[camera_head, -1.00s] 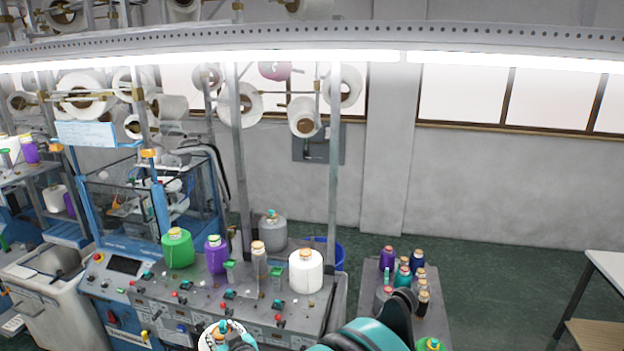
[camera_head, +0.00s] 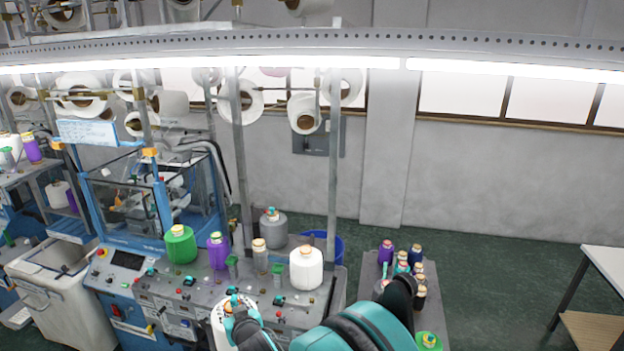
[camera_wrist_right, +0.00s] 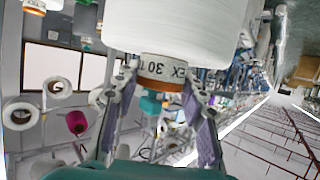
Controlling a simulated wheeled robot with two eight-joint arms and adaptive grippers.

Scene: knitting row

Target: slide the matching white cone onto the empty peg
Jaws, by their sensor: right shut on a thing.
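My right gripper (camera_head: 238,306) reaches in from the bottom and is shut on a white cone (camera_head: 219,326) near the front edge of the machine top. In the right wrist view the gripper (camera_wrist_right: 160,78) grips the cone's tan tip, which carries printed letters; the big white body (camera_wrist_right: 180,25) extends away from the fingers. Another white cone (camera_head: 306,268) stands on the right of the machine top. A green cone (camera_head: 181,246), a purple cone (camera_head: 217,253) and grey cones (camera_head: 273,229) stand behind. I cannot make out an empty peg. My left gripper is not in view.
The grey machine top (camera_head: 200,286) bears small green-topped parts and red knobs along its front. A side table (camera_head: 432,318) with several small cones stands at the right. Upright posts (camera_head: 333,190) rise from the back. A blue bin (camera_head: 335,247) stands behind.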

